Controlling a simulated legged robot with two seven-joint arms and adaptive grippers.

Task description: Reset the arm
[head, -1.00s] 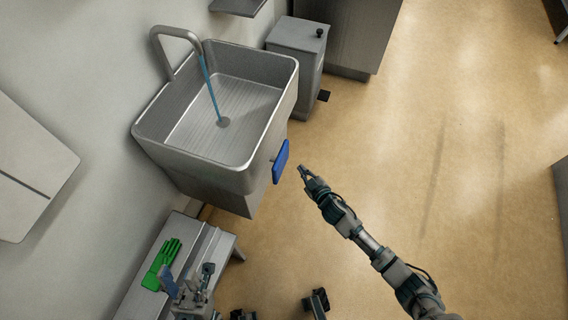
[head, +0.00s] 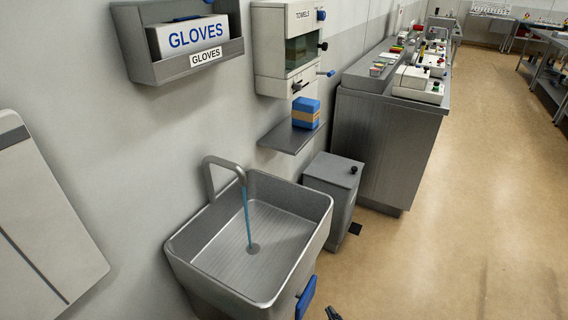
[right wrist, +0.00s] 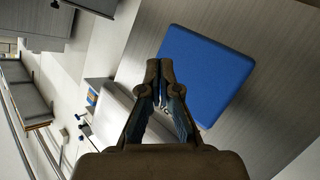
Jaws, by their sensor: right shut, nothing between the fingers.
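My right gripper (right wrist: 160,72) is shut and empty in the right wrist view. Its fingertips appear in front of the left edge of a blue panel (right wrist: 208,72); the picture does not show whether they touch. In the head view only a dark tip of the right gripper (head: 333,313) shows at the bottom edge, just right of the blue panel (head: 306,298) on the sink's front, with a small gap between them. The rest of the right arm is out of the picture. My left gripper is not in view.
The steel sink (head: 319,208) has a curved faucet (head: 222,162) with blue water running. A grey bin (head: 331,188) and a steel counter (head: 386,140) stand beyond it. A glove box, towel dispenser and small shelf (head: 290,139) are on the wall. The floor at right is clear.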

